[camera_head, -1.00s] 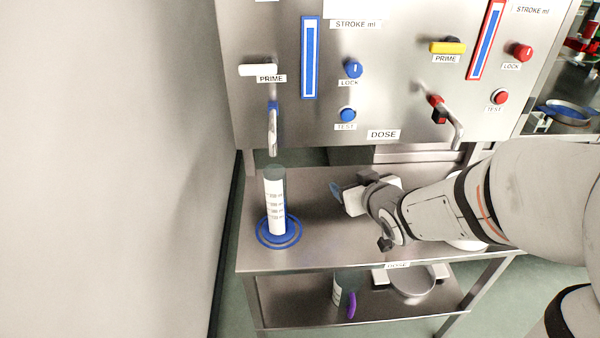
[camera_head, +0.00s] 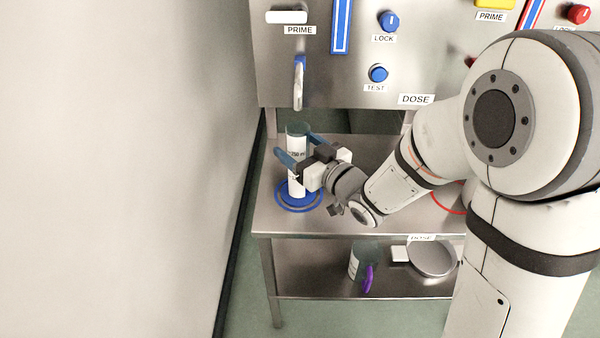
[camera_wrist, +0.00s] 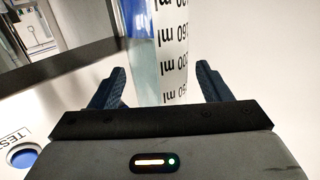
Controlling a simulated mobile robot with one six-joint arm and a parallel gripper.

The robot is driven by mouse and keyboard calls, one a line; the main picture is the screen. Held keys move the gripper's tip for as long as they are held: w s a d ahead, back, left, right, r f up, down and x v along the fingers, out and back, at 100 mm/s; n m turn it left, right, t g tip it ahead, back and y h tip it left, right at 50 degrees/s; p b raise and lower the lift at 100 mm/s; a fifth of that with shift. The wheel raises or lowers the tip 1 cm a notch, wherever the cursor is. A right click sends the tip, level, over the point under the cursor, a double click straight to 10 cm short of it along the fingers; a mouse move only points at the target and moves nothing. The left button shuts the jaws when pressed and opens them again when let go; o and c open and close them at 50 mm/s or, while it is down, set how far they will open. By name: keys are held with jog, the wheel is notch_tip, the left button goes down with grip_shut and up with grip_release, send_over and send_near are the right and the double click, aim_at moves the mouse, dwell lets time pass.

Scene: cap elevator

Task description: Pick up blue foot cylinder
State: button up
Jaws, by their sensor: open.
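The blue foot cylinder (camera_head: 297,187) stands upright on the steel shelf, on a blue ring mark. It is a clear tube with a white scale label, and my gripper partly covers its middle in the head view. My gripper (camera_head: 296,151) is at the cylinder's upper part, with its blue fingers apart on either side of the tube. In the wrist view, the cylinder (camera_wrist: 168,50) rises between the open fingers of my gripper (camera_wrist: 165,85). I cannot tell whether either finger touches it.
A steel panel (camera_head: 330,85) with knobs and a spout (camera_head: 299,82) stands behind and above the cylinder. A wall (camera_head: 130,170) is to the left. The lower shelf (camera_head: 320,287) holds a jug with a purple handle (camera_head: 368,279) and a pan (camera_head: 432,259).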

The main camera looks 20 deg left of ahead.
jog(key=shift+x, duration=1.2)
grip_shut()
